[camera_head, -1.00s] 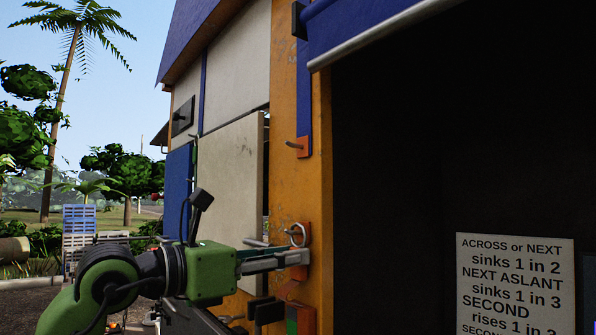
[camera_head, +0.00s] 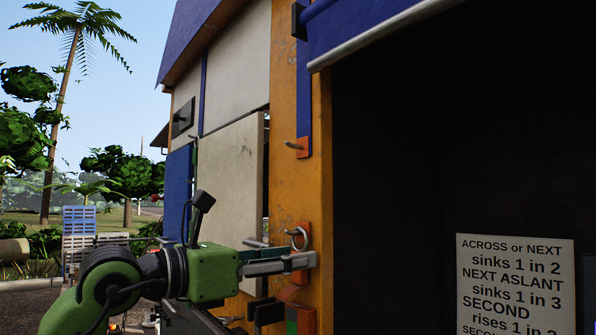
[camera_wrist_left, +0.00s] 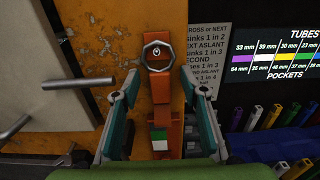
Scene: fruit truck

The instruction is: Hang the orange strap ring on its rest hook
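The strap ring is a grey metal ring (camera_head: 298,240) at the top of the orange strap, against the orange post. In the left wrist view the ring (camera_wrist_left: 157,56) surrounds a small peg end on an orange plate. I cannot tell how firmly it rests there. The orange strap (camera_wrist_left: 160,88) hangs below it, with a green and white patch lower down. My left gripper (camera_head: 296,261) is open just below the ring. In the left wrist view its fingers (camera_wrist_left: 160,91) stand apart on both sides of the strap, with no grip on it. My right gripper is not in view.
A higher peg on an orange plate (camera_head: 303,147) sits on the post. A pale panel (camera_head: 230,180) with a bar handle stands left. The dark truck opening and a text sign (camera_head: 515,285) are right. Coloured tubes (camera_wrist_left: 275,117) stand in a blue bin.

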